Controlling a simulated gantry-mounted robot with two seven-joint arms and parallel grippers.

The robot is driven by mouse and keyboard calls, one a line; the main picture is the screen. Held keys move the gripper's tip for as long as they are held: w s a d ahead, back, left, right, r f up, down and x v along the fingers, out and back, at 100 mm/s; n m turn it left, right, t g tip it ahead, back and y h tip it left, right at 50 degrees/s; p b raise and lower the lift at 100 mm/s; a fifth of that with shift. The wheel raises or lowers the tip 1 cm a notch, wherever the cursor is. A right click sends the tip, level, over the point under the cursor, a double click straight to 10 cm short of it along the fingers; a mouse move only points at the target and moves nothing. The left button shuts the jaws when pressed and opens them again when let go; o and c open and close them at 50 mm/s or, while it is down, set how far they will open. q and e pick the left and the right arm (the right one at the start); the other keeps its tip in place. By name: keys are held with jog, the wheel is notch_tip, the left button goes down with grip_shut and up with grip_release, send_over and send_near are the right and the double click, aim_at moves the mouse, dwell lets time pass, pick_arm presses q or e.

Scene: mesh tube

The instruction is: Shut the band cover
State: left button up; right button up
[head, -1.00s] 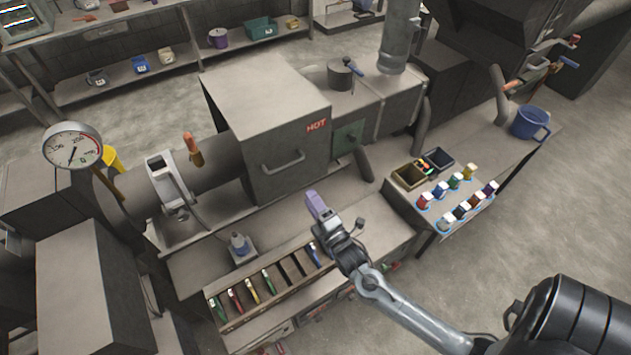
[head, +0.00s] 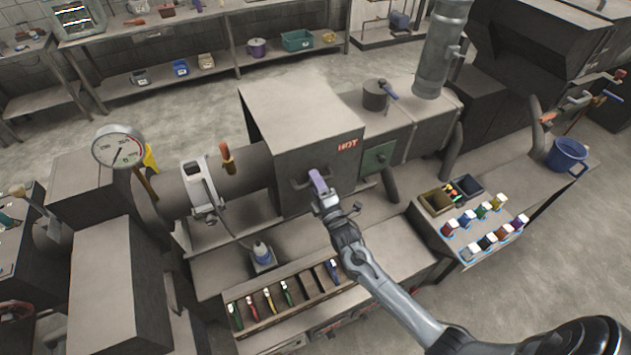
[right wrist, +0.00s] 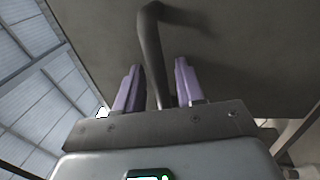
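The band cover (head: 300,110) appears to be the large grey box-shaped hood marked HOT, sitting over the thick pipe in the middle of the head view. Its bar handle (head: 298,184) is on the front face, partly hidden by my gripper. My right gripper (head: 318,181), with purple fingers, is at this handle. In the right wrist view the dark handle (right wrist: 151,55) runs down between the two spread fingers (right wrist: 157,88), with a gap visible on each side. Whether the cover is fully down cannot be told. My left gripper is not in view.
A round gauge (head: 119,147) and a white clamp-like device (head: 202,188) are left of the hood. Below lies a slotted rack (head: 300,308) with coloured tools. A side table (head: 500,250) with coloured jars is at right. A tall flue (head: 440,50) rises behind.

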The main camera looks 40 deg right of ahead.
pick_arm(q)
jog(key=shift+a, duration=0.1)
pick_arm(e)
grip_shut()
dwell(0.3)
